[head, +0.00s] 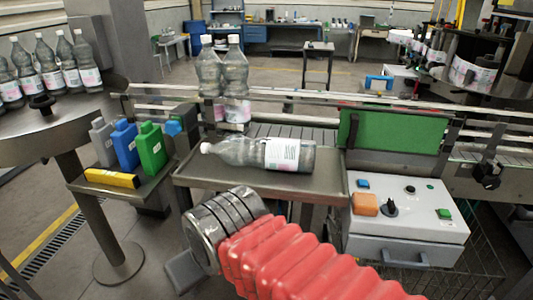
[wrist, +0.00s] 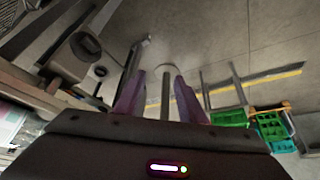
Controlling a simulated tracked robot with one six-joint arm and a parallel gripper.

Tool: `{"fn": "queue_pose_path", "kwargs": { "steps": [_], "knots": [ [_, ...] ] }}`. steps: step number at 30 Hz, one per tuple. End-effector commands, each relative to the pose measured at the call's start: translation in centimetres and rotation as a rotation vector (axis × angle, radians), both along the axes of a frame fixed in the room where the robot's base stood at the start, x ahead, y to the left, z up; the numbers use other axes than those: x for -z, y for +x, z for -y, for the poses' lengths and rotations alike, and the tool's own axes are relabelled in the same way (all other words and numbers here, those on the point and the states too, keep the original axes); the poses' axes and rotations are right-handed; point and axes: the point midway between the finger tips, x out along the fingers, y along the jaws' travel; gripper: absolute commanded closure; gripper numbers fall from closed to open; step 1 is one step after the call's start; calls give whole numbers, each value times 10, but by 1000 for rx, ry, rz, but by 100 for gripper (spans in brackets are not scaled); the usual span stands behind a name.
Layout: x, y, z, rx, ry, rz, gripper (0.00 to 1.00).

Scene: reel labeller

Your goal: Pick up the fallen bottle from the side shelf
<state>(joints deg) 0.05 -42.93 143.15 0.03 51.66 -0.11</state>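The fallen bottle (head: 262,154) lies on its side on the metal side shelf (head: 215,181). It is clear grey with a white cap pointing left and a white printed label. My arm, in its red sleeve, reaches up from the bottom of the head view and ends in front of the shelf, apart from the bottle. In the wrist view my gripper (wrist: 160,76) has two purple fingers spread apart with nothing between them. They face the floor, and I cannot make out the bottle there. The fingers are not clear in the head view.
A small shelf left holds grey, blue and green (head: 152,147) containers and a yellow item (head: 111,178). Two upright bottles (head: 235,67) stand on the conveyor behind. A control box (head: 408,216) stands right. More bottles (head: 53,70) stand on a round table.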

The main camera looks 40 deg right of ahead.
Motion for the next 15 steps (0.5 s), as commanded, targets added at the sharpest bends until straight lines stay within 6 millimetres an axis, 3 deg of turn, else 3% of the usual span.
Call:
{"fn": "queue_pose_path", "kwargs": {
  "steps": [8, 15],
  "knots": [
    [-25, 19, 12, -24, -19, -36, 43],
    [-71, 56, 48, -100, -44, -103, 27]
  ]
}}
